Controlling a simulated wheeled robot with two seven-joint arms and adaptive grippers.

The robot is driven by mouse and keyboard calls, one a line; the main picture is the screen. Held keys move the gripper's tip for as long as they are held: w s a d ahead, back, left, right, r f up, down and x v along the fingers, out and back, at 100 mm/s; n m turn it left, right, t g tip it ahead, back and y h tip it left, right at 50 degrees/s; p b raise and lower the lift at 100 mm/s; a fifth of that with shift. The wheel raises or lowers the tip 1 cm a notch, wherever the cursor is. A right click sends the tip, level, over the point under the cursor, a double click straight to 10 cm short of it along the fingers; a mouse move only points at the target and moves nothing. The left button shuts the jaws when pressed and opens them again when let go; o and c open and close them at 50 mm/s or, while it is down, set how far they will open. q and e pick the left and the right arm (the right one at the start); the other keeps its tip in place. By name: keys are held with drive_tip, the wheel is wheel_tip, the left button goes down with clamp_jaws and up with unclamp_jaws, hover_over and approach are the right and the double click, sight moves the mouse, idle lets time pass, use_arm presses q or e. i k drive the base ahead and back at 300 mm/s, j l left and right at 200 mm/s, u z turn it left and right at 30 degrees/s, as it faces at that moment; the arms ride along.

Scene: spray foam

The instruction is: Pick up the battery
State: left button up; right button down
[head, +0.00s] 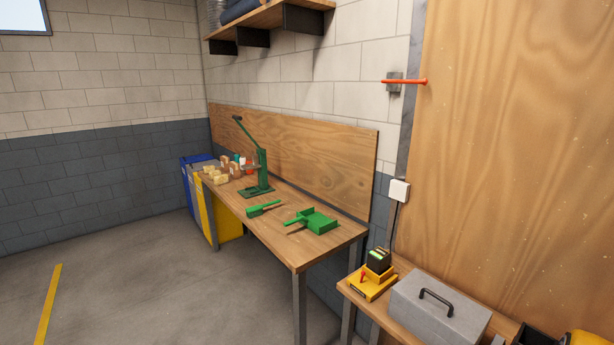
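A black block with a light green patch on top, which looks like the battery (379,259), sits upright on a yellow charger (370,286). The charger has a small red part on its front and stands at the left end of the low wooden table (347,290) at the lower right. The battery's underside is hidden where it meets the charger. Neither of my grippers shows in the head view.
A grey toolbox (437,311) stands right of the charger, with a wall box (399,191) and cable behind. Open floor (150,290) lies left.

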sight(378, 260)
drive_tip(key=i+j+z, duration=0.8)
drive_tip(key=k+l, duration=0.05)
drive_tip(key=k, duration=0.05)
